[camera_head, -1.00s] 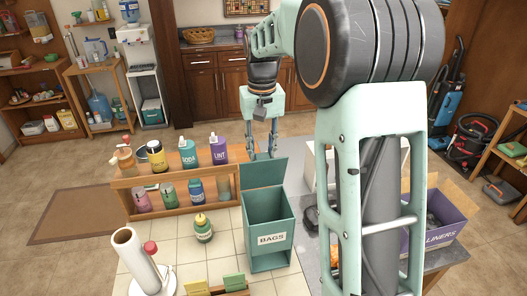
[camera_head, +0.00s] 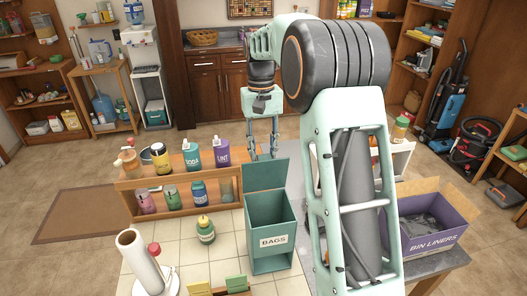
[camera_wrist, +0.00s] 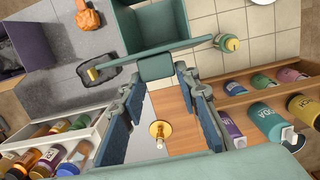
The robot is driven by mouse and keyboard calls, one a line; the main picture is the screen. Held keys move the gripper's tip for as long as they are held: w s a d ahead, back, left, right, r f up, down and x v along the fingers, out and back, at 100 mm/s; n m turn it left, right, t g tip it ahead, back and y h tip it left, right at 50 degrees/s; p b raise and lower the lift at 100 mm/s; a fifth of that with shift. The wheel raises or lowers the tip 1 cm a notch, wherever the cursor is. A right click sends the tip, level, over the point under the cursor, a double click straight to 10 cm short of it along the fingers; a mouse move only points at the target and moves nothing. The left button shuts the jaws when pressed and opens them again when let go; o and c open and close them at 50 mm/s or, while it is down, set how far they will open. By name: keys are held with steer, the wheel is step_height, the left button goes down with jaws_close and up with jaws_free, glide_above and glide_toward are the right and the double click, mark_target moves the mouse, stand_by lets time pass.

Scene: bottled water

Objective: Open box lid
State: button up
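The green box labelled BAGS (camera_head: 272,240) stands on the tiled counter. Its lid (camera_head: 265,175) is open and stands up at the box's back edge, so the inside shows. In the wrist view the lid (camera_wrist: 190,47) appears nearly edge-on, with a tab (camera_wrist: 156,68) facing my gripper. My gripper (camera_head: 262,152) is behind the lid. In the wrist view its two fingers (camera_wrist: 158,98) are spread wide with nothing held between them. Whether a finger touches the lid is unclear.
A wooden rack (camera_head: 152,184) of bottles stands left of the box. A BIN LINERS box (camera_head: 435,232) is at the right. An amber bottle (camera_wrist: 159,132) shows below the fingers.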

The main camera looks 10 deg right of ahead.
steer(key=o, duration=0.4)
steer(key=shift+w+f, duration=0.2)
steer(key=shift+w, duration=0.2)
step_height(320, 180, up, 12)
steer(key=w, duration=0.1)
steer(key=shift+a, duration=0.1)
